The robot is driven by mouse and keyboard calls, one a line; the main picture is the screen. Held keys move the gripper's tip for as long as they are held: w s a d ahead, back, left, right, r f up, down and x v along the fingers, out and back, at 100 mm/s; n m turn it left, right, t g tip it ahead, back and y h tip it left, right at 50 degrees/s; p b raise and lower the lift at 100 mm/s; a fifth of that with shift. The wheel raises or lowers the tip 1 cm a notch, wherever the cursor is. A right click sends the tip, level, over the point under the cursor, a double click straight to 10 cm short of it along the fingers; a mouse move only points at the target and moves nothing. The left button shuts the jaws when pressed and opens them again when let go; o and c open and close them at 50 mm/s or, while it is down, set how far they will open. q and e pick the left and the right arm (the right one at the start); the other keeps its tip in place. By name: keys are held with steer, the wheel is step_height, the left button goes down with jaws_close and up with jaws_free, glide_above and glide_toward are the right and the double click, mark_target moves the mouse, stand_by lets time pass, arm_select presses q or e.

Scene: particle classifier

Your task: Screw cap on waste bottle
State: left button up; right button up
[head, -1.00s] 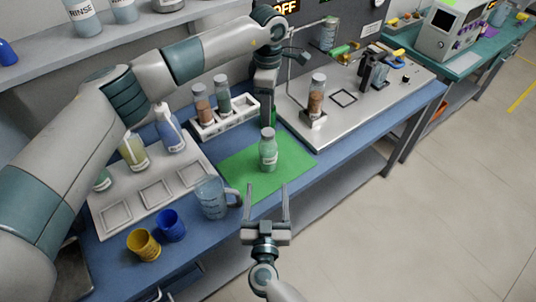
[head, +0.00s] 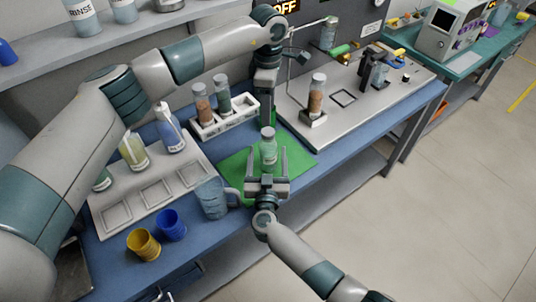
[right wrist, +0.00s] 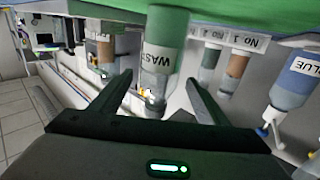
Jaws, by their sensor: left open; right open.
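The waste bottle (head: 268,150) stands upright on a green mat (head: 237,169). It holds pale green material and has a greyish top; I cannot tell whether that is a separate cap. In the right wrist view the bottle (right wrist: 162,50) appears upside down, its label partly readable as "WAST". My right gripper (head: 267,155) is open, its fingers on either side of the bottle, with gaps visible in the right wrist view. My left gripper (head: 267,116) points down just behind and above the bottle top. It is open; its fingertips are hard to make out.
A white rack (head: 233,122) with brown and green vials stands behind the mat. A jug (head: 211,198), a blue cup (head: 171,225) and a yellow cup (head: 143,244) are at left front. A white tray (head: 160,190) holds squeeze bottles. A metal platform (head: 370,105) is at right.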

steer(key=shift+w, duration=1.75)
